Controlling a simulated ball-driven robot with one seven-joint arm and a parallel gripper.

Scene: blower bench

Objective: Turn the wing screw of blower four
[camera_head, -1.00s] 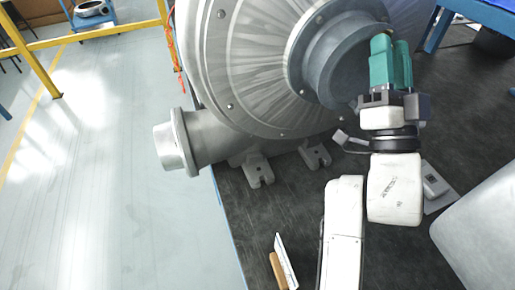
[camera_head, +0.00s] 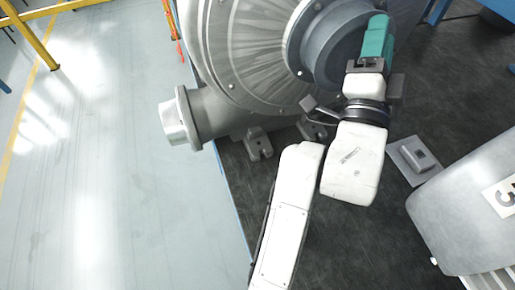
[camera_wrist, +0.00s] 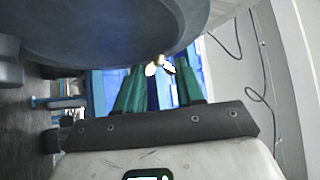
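A large grey blower (camera_head: 260,60) fills the top of the head view, with a round, darker inlet (camera_head: 335,50) on its face. No number shows on it. My gripper (camera_head: 378,22) has teal fingers and is beside the inlet, at its right; one finger hides the other there. In the wrist view my gripper (camera_wrist: 158,72) is open, its two fingers apart. A small brass-coloured piece (camera_wrist: 157,61) sits at the lower edge of the dark round rim (camera_wrist: 120,45), between the fingertips in the picture. It may be the wing screw; I cannot tell whether a finger touches it.
A grey casing marked 5 (camera_head: 465,215) stands at the lower right of the dark bench (camera_head: 350,240). A small grey block on a plate (camera_head: 417,158) lies near my wrist. The blower's side pipe (camera_head: 178,122) juts left over the bench edge. Pale floor (camera_head: 80,180) is clear.

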